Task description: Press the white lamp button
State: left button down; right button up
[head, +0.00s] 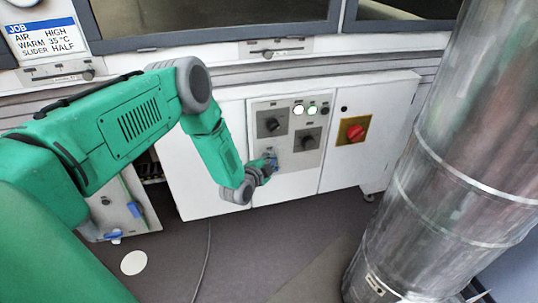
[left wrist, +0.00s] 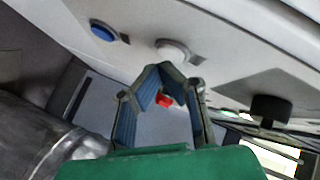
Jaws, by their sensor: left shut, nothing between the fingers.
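The grey control panel (head: 262,131) is on the white cabinet front, with two black knobs and a row of small round lamps or buttons at its top. In the left wrist view a round white button (left wrist: 172,48) sits just beyond my fingertips, with a blue button (left wrist: 103,31) to its left. My left gripper (head: 270,163) is at the panel's lower part and hides what is behind it there. In the left wrist view its fingers (left wrist: 160,72) meet at the tips, empty, close to the white button; I cannot tell whether they touch it. My right gripper is not in view.
A red rotary switch (head: 355,132) on a yellow plate is right of the panel. A black knob (left wrist: 270,107) stands out near the gripper. A large metal duct (head: 440,170) fills the right side. A job card (head: 38,30) hangs upper left.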

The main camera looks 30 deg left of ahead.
pick_arm(q)
jog(key=shift+w+a, duration=0.3)
dwell(0.6)
jog(key=shift+d, duration=0.1)
jog(key=shift+s+d, duration=0.45)
jog(key=shift+s, duration=0.15)
jog(key=shift+f, duration=0.1)
jog(key=shift+s+d+p, duration=1.35)
jog(key=shift+s+d, duration=0.3)
jog(key=shift+d, duration=0.25)
